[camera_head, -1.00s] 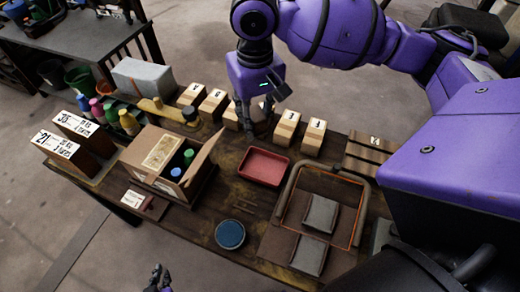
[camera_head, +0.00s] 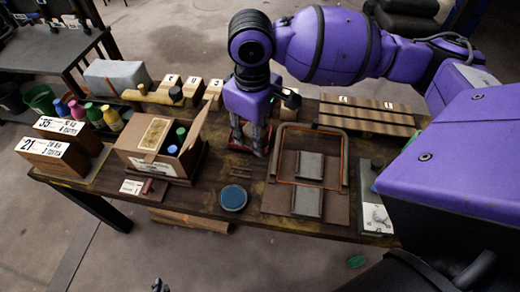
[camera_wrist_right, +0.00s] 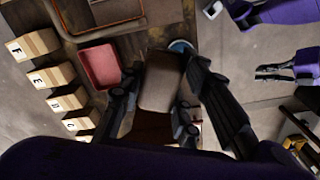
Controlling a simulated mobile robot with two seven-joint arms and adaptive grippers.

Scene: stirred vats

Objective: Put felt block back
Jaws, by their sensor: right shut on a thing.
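My right gripper (camera_head: 252,150) points down over the table at the red tray (camera_head: 236,137), which it mostly hides in the head view. In the right wrist view its fingers (camera_wrist_right: 160,108) are shut on a grey-brown felt block (camera_wrist_right: 160,78), held close to the camera. In the head view the held block is hard to make out. Two grey pads, one at the back (camera_head: 311,165) and one in front (camera_head: 307,201), lie on a brown board with a raised frame (camera_head: 283,140). My left gripper (camera_head: 158,286) barely shows at the bottom edge; its fingers are unclear.
Lettered wooden blocks (camera_wrist_right: 51,77) stand in a row beside the red tray. An open cardboard box (camera_head: 150,140) with bottles stands left of my right gripper. A round blue-topped tin (camera_head: 233,198) lies near the front edge. A slotted plank (camera_head: 365,115) lies at the back right.

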